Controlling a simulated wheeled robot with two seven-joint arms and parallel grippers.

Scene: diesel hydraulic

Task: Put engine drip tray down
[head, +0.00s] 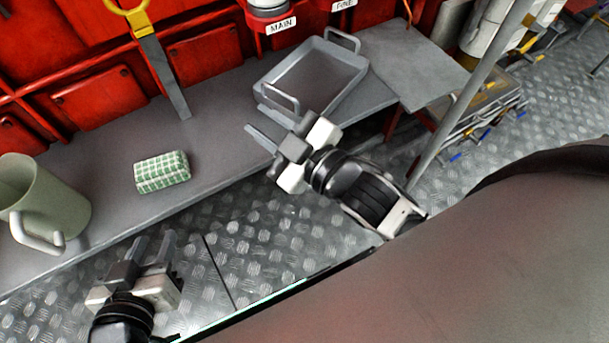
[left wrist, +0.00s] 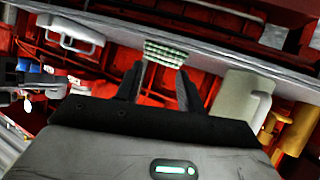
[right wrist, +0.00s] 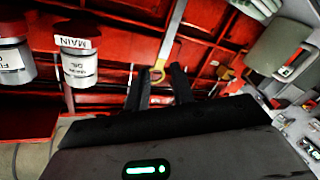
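The engine drip tray (head: 317,78) is a grey, shallow, empty rectangular pan with a raised handle at each end. It appears to rest flat on the grey bench (head: 225,105); its handle end also shows in the left wrist view (left wrist: 72,36). My right gripper (head: 254,116) is open and empty just beside the tray's near handle, apart from it as far as I can tell. The tray does not show in the right wrist view, where the open fingers (right wrist: 157,78) appear. My left gripper (head: 153,240) is open and empty in front of the bench.
A green-and-white checked block (head: 162,172) and a green mug (head: 43,203) stand on the bench to the left. A grey post (head: 470,95) rises right of the tray. A yellow-handled lever (head: 160,65) and a MAIN-labelled canister (right wrist: 77,60) are at the red wall.

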